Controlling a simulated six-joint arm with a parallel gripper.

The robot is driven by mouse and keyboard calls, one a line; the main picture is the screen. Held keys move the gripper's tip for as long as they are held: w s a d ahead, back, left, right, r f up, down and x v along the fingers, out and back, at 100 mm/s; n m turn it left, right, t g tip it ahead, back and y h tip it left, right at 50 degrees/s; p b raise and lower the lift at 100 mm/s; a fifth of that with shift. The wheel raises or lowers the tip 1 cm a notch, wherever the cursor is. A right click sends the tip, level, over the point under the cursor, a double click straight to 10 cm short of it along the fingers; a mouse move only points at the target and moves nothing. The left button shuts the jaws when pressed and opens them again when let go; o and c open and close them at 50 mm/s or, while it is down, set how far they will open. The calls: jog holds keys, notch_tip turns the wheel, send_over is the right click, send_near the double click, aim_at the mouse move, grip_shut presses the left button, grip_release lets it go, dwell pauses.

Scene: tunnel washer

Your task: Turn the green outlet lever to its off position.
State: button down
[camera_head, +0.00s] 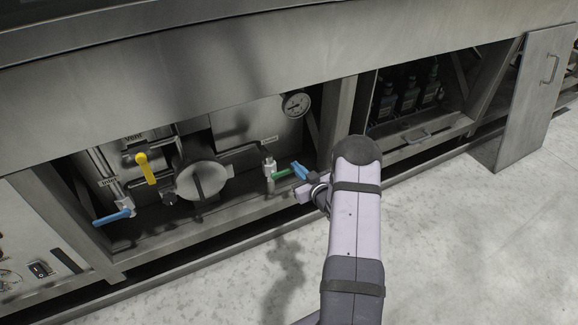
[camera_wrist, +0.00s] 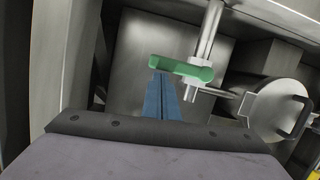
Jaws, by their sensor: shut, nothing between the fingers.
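The green outlet lever (camera_head: 283,174) sits on a metal valve with a vertical pipe, below a small label inside the open bay. It points to the right from the valve, toward my gripper. My gripper (camera_head: 297,170) has blue fingers, shut together and empty, with the tips right beside the lever's free end. In the wrist view the green lever (camera_wrist: 182,68) lies across the top of the gripper fingertips (camera_wrist: 161,74); they overlap its free end. I cannot tell whether they touch.
A yellow vent lever (camera_head: 146,168) and a blue inlet lever (camera_head: 113,216) are to the left. A round chamber (camera_head: 201,181) lies between them and the outlet. A gauge (camera_head: 296,104) hangs above. A frame post (camera_head: 337,118) stands close right. Open floor lies in front.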

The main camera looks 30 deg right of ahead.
jog(key=s+r+p, duration=0.5)
jog(key=s+r, duration=0.1)
jog(key=s, duration=0.3)
jog(key=shift+s+r, duration=0.2)
jog(key=shift+s, duration=0.15)
